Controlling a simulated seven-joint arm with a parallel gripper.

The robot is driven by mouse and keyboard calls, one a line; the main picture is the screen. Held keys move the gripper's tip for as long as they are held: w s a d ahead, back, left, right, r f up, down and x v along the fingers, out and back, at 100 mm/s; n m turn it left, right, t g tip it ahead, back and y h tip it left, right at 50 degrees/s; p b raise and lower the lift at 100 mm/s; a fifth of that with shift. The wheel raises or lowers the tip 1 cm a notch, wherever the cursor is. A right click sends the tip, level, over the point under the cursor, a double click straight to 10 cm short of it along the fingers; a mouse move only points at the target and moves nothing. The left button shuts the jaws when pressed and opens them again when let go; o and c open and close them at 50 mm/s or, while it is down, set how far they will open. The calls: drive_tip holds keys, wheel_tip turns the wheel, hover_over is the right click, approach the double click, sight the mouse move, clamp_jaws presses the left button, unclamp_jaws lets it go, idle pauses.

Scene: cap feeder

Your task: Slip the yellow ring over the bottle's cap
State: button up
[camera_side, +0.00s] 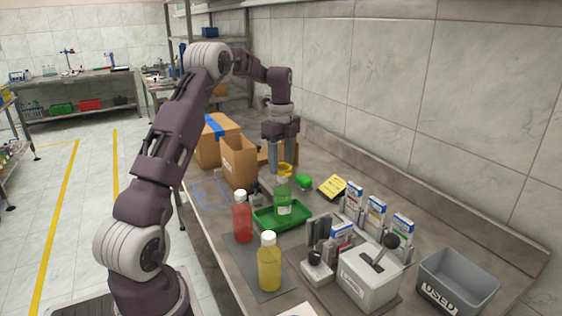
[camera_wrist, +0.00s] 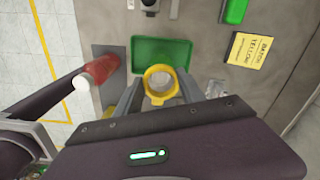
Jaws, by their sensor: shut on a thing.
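My gripper (camera_side: 284,160) points down over the green tray (camera_side: 266,222) and is shut on the yellow ring (camera_side: 286,169). The ring is at the top of the green bottle (camera_side: 283,199), which stands upright in the tray. In the wrist view the fingers of my gripper (camera_wrist: 160,86) flank the yellow ring (camera_wrist: 160,69), and a pale round cap (camera_wrist: 163,85) shows through its opening. I cannot tell whether the ring is around the cap or just above it. The green tray (camera_wrist: 141,52) lies below.
A red bottle (camera_side: 242,219) and a yellow bottle (camera_side: 269,264) stand nearer the camera. Cardboard boxes (camera_side: 240,162) stand behind left. A green item (camera_side: 303,182), yellow note (camera_side: 332,187), lever box (camera_side: 370,280) and grey USED bin (camera_side: 458,281) are to the right.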

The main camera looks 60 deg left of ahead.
drive_tip(key=shift+f, duration=0.1)
drive_tip(key=shift+f, duration=0.25)
idle(0.4)
drive_tip(key=shift+f, duration=0.5)
drive_tip(key=shift+f, duration=0.25)
drive_tip(key=o, duration=1.4)
drive_tip(key=shift+c, duration=0.2)
